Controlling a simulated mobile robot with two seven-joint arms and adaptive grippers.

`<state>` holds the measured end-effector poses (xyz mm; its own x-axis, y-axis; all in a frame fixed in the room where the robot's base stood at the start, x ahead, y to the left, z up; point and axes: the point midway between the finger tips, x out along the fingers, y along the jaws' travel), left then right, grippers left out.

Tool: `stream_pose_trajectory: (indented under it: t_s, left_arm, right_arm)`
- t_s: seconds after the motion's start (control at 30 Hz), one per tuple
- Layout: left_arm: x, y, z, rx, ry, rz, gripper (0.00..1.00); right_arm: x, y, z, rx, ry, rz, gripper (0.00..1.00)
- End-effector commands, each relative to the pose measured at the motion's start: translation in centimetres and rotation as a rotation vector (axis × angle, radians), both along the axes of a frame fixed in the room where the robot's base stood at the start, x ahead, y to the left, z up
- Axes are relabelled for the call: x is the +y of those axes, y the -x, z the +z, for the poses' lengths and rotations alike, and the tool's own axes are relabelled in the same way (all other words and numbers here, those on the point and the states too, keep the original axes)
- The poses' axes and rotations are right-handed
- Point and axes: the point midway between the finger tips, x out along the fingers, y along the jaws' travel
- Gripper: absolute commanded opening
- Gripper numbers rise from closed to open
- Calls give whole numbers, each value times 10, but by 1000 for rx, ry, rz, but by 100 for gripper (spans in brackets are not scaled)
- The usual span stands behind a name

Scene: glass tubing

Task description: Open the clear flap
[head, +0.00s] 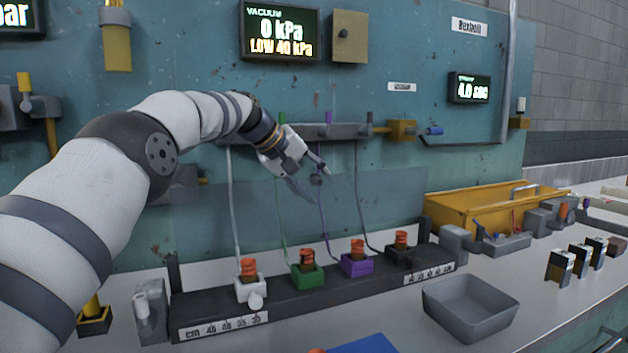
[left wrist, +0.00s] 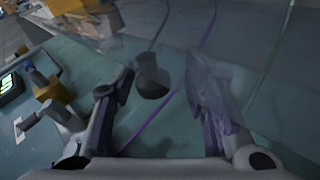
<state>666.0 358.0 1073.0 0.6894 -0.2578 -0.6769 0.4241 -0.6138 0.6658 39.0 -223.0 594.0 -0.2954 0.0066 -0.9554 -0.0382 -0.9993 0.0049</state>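The clear flap (head: 388,195) is a see-through sheet in front of the teal panel, above the row of coloured blocks. Its edges are faint and it appears down. A dark round knob (head: 316,180) is on it, and the knob also shows in the left wrist view (left wrist: 152,76). My left gripper (head: 320,185) is at the knob. In the left wrist view the left gripper (left wrist: 162,70) is open, with one finger on each side of the knob and visible gaps. The right finger looks hazy there. I cannot tell whether either finger touches the flap. My right gripper is not visible.
Thin tubes run down behind the flap to white, green (head: 308,276), purple (head: 356,264) and black blocks on a dark rack (head: 320,297). A grey tray (head: 470,306) stands front right. A yellow bin (head: 480,212) is farther right. A valve rail (head: 345,131) runs above.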

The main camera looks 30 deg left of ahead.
Motion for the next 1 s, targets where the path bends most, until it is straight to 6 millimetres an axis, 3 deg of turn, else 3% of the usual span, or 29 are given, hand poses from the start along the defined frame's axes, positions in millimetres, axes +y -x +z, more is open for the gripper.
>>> stream_pose_trajectory:
  t_s: [0.23,0.63,1.0]
  left_arm:
    - [3,6,11,-8,0,1,41]
    - [28,74,74,-4,0,0,41]
    - [31,83,82,-1,0,0,41]
  right_arm:
    - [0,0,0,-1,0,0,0]
    - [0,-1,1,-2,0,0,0]
    - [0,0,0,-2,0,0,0]
